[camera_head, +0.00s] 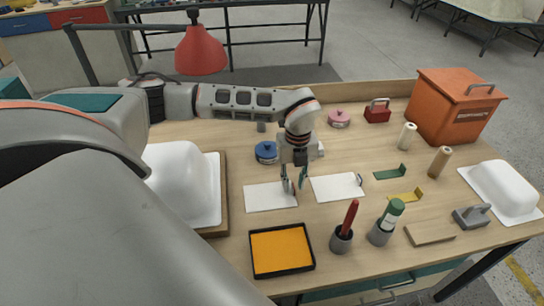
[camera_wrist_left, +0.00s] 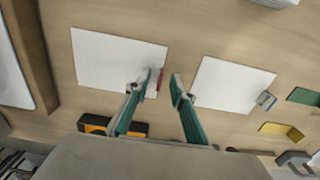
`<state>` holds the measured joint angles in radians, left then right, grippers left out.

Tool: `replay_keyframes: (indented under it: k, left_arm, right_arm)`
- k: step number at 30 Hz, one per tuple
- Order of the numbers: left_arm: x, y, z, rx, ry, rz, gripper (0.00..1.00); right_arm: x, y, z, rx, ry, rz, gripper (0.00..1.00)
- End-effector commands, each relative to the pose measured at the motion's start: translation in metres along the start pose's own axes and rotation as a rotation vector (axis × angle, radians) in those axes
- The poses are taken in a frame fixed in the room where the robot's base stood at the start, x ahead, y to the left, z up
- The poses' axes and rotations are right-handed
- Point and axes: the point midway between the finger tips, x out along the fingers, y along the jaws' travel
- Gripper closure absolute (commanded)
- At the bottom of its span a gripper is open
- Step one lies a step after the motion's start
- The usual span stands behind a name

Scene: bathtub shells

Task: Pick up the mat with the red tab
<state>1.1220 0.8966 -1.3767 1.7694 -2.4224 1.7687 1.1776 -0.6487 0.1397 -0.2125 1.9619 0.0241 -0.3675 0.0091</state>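The mat with the red tab is a white rectangle (camera_head: 268,197) lying flat on the wooden table. In the left wrist view it is the left one of two white mats (camera_wrist_left: 115,60), with the red tab (camera_wrist_left: 160,82) at its right edge. My left gripper (camera_head: 295,182) points down over that edge. Its green fingers (camera_wrist_left: 158,86) are apart, one on each side of the tab, with nothing held. Whether they touch the mat is unclear. A second white mat (camera_head: 336,187) with a grey tab (camera_wrist_left: 266,99) lies just to the right. My right gripper is not in view.
A black-rimmed orange tray (camera_head: 252,262), a cup with a red stick (camera_head: 342,242) and a green-topped bottle in a holder (camera_head: 384,228) stand in front. A blue round container (camera_head: 266,153) stands behind. A white shell (camera_head: 208,185) on a board is left.

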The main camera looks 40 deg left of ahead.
Motion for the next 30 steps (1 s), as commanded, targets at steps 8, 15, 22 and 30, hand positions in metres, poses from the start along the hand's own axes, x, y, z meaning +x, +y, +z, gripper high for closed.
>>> replay_keyframes:
  k: [8, 15, 22, 30]
  left_arm:
    - [0.0136, 0.0002, 0.0, 0.0, 0.0, 0.0, 0.76]
    - [0.0132, 0.0001, 0.0001, 0.0, 0.0, 0.0, 1.0]
    - [0.013, 0.0001, 0.0001, 0.0, 0.0, -0.001, 1.0]
    - [0.0064, -0.0005, 0.0007, 0.0, -0.002, -0.002, 1.0]
  right_arm:
    - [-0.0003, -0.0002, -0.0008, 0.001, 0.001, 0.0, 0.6]
    - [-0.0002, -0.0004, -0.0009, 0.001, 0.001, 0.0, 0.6]
    - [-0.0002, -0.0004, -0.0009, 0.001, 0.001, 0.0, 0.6]
    - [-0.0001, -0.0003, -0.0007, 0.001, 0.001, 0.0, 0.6]
